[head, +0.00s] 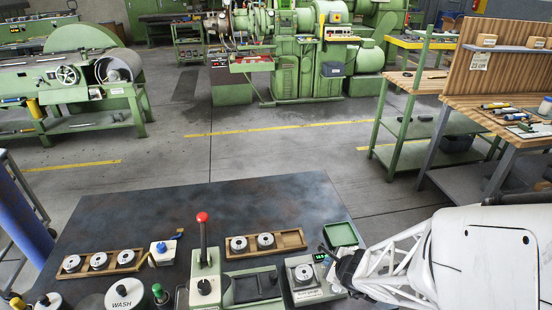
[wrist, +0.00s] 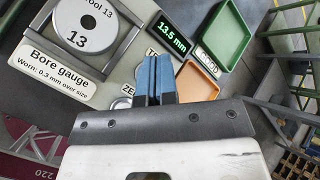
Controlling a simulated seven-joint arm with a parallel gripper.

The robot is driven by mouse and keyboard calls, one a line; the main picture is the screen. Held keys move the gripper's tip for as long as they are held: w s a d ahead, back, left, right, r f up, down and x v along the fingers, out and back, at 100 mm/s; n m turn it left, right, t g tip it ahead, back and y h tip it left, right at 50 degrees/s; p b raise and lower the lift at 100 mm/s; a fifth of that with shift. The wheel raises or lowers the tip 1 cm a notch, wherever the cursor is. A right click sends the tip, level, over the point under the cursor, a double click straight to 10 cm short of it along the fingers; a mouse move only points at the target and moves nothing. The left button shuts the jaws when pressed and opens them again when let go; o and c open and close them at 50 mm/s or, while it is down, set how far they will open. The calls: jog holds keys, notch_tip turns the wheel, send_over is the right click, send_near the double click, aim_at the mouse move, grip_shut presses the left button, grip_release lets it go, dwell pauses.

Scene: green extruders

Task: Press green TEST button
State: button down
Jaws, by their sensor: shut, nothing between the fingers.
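The bore gauge (wrist: 62,75) is a pale grey-green device with a tool ring marked 13 (wrist: 85,30) on it; it also shows in the head view (head: 306,296). Its display (wrist: 172,33) reads 13.5 mm in green. My gripper (wrist: 155,66) has blue fingertips held together with nothing between them. The fingertips are over the label starting "TE" (wrist: 151,52), and a label starting "ZE" (wrist: 127,90) is beside them. The green TEST button is not visible, apparently hidden behind my fingers. I cannot tell whether the fingertips touch it.
A green tray (wrist: 246,31) lies beyond the display, with a GOOD label (wrist: 208,54) near it. An orange tray (wrist: 197,82) is right of my fingers. A red-knobbed lever (head: 202,218) stands left of the gauge. The dark table (head: 130,215) is clear toward the back.

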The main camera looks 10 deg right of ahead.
jog(key=shift+r, duration=2.45)
jog(key=s+a+r+n+g+y, duration=0.1)
jog(key=s+a+r+n+y, duration=0.1)
jog(key=a+r+n, duration=0.45)
jog(key=s+a+r+n+g+y, duration=0.2)
jog(key=a+r+n, duration=0.1)
jog(key=r+n, duration=0.5)
jog(key=s+d+r+n+g+h, duration=0.2)
jog(key=s+r+n+h, duration=0.4)
jog(key=s+r+n, duration=0.3)
notch_tip(320, 180, up, 3)
jog(key=shift+s+d+f+n+g, duration=0.1)
jog(key=shift+s+d+n+g, duration=0.3)
jog(key=shift+g, duration=0.3)
